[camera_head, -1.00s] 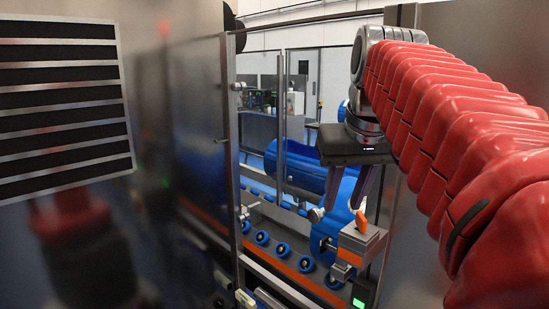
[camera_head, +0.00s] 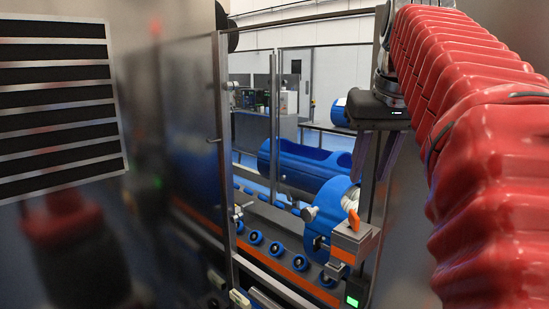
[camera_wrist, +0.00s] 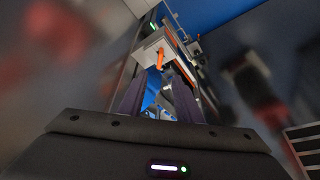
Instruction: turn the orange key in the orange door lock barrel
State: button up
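The orange key (camera_head: 354,220) stands in the top of a grey lock box (camera_head: 352,241) with an orange band, on the frame beside the doorway. My gripper (camera_head: 367,178) is above the lock and slightly right of it, with its two purple-grey fingers apart and nothing between them. In the wrist view the open gripper (camera_wrist: 155,108) has the orange key (camera_wrist: 160,58) and the pale lock box (camera_wrist: 153,42) beyond its fingertips. The fingers do not touch the key. The exact angle of the key is hard to tell.
A metal-framed door (camera_head: 226,150) is at the left of the opening. Blue tubs (camera_head: 310,165) and small blue rollers (camera_head: 256,238) lie beyond it. A green light (camera_head: 352,301) glows below the lock. A slatted vent panel (camera_head: 60,110) is at far left.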

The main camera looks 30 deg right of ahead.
aim_at(355, 214)
jog(key=x, duration=1.2)
jog(key=shift+d+f, duration=0.1)
jog(key=shift+f, duration=0.15)
jog(key=shift+c, duration=0.3)
grip_shut()
